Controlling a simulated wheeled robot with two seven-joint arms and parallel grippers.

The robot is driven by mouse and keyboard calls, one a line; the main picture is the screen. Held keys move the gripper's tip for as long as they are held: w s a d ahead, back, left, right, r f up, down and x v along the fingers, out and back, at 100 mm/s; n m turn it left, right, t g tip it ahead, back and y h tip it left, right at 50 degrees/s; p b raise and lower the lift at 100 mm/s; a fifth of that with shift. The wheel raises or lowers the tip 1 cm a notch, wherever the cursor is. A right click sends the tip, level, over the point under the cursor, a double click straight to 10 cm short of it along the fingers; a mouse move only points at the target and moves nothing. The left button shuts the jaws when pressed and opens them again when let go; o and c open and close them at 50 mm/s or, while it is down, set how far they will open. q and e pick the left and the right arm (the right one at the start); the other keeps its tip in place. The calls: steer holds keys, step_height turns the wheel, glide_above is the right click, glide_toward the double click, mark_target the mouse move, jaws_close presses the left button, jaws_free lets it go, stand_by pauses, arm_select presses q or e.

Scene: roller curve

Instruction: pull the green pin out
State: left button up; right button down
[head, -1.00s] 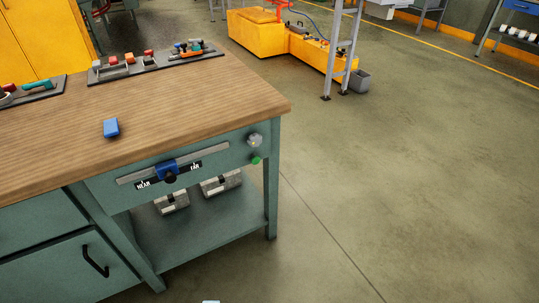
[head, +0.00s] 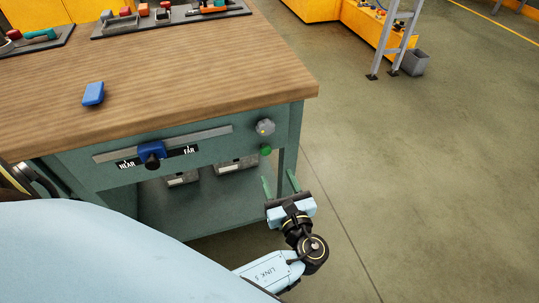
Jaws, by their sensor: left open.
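The green pin (head: 265,149) shows as a small round green head on the right end of the bench's teal front panel, just under a grey knob (head: 265,127). My left gripper (head: 280,184) is below and slightly right of the pin, in front of the bench. Its two green fingers are apart and point up, with nothing between them. The gripper does not touch the pin in this view. How far it stands out from the panel is hard to tell. My right gripper is not in view.
A blue slider (head: 151,149) sits on a rail between the NEAR and FAR labels. A blue block (head: 93,93) lies on the wooden bench top (head: 200,75). Trays of tools stand at the back. The floor (head: 430,180) to the right is clear. My arm hides the lower left.

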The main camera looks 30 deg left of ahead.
mark_target(267, 152)
arm_select(q)
steer(key=b+x, duration=0.1)
steer(key=x, duration=0.7)
steer(key=shift+w+f, duration=0.1)
steer(key=shift+w+a+b, duration=0.35)
steer(key=shift+w+a, duration=0.05)
steer(key=shift+a, duration=0.05)
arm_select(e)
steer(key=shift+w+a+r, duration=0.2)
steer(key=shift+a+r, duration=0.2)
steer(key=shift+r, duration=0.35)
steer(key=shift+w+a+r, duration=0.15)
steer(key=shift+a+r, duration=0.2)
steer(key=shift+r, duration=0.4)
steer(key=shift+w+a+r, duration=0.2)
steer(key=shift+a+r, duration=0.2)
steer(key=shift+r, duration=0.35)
arm_select(q)
jaws_close()
